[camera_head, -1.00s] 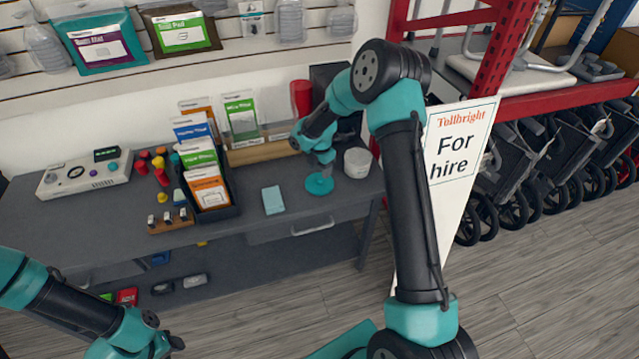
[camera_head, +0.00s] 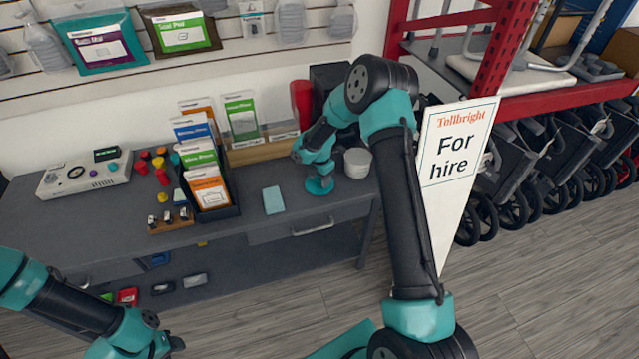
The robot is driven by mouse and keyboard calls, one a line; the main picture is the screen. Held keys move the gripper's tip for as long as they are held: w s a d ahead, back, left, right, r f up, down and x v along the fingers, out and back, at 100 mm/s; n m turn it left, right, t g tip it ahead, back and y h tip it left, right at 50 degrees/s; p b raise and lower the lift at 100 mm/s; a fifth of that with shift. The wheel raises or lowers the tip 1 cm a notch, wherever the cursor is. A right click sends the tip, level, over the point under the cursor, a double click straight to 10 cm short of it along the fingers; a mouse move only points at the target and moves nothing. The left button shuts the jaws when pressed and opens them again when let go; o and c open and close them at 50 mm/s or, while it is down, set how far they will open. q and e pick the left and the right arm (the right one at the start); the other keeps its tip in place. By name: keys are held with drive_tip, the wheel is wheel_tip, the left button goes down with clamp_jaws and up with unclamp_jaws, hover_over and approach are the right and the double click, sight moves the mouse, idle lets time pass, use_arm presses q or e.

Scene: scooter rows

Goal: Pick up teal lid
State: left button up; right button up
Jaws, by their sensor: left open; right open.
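The teal lid (camera_head: 319,187) is a round, flat disc lying on the grey worktable, left of a white tub. My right gripper (camera_head: 320,177) is directly above it, pointing down, with its fingers at or very near the lid's top. The gripper hides part of the lid, and I cannot tell whether the fingers touch it. The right gripper is open. My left gripper (camera_head: 176,343) is open at the lower left, in front of the table and far from the lid.
The white tub (camera_head: 357,162) stands close right of the lid. A red cup (camera_head: 301,100) stands behind. A "For hire" sign (camera_head: 452,165) stands right of the table.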

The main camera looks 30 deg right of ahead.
sight(319, 179)
drive_tip(key=shift+c, duration=0.4)
drive_tip(key=c, duration=0.9)
drive_tip(key=shift+r, duration=0.15)
drive_tip(key=shift+c, duration=0.2)
drive_tip(key=shift+r, duration=0.6)
wheel_tip(319, 179, up, 2)
drive_tip(key=shift+r, duration=0.1)
drive_tip(key=s+a+r, duration=0.1)
drive_tip(key=s+a, duration=0.7)
drive_tip(key=s, duration=0.5)
drive_tip(key=shift+s+a+r, duration=0.2)
drive_tip(key=shift+s, duration=0.1)
